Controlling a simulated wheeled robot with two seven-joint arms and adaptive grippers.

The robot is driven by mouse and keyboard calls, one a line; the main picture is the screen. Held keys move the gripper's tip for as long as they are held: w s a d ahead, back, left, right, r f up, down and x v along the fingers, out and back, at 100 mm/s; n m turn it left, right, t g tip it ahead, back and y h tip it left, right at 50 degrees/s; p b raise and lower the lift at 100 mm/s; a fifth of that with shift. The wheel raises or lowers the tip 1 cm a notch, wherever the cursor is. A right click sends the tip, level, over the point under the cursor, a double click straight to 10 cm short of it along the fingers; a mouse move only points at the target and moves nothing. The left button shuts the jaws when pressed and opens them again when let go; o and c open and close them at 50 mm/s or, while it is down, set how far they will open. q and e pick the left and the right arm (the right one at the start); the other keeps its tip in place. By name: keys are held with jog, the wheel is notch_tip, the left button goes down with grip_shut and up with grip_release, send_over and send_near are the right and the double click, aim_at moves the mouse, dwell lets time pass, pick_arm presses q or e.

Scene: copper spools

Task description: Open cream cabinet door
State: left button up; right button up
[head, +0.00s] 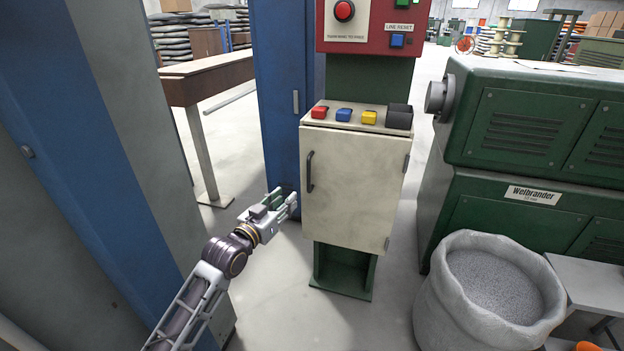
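The cream cabinet (350,210) stands in the middle of the head view on a green pedestal. Its door is closed flat against the body. A dark vertical handle (310,172) is on the door's left side, and hinges show on the right edge. My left gripper (291,200) is just left of the cabinet, below the level of the handle and apart from it. Its fingers point toward the cabinet with a gap between them, and nothing is held. My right gripper is not in view.
A green machine (530,130) and a sack of granules (485,300) stand right.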

pick_arm(q)
jog(key=shift+w+d+r, duration=0.15)
jog(key=shift+d+r, duration=0.15)
jog(key=shift+r, duration=0.25)
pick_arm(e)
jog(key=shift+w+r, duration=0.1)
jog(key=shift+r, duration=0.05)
pick_arm(q)
jog(key=shift+w, duration=0.15)
jog(key=b, duration=0.2)
send_near(308, 175)
jog(key=shift+x, duration=1.75)
jog(key=shift+b+x, duration=0.4)
jog(key=shift+x, duration=0.7)
jog(key=shift+b+x, duration=0.55)
jog(key=shift+x, duration=1.95)
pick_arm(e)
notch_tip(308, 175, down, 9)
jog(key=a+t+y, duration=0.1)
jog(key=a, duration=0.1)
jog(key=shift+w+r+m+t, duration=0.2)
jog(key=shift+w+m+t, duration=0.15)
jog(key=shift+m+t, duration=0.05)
pick_arm(q)
jog(key=shift+c, duration=0.4)
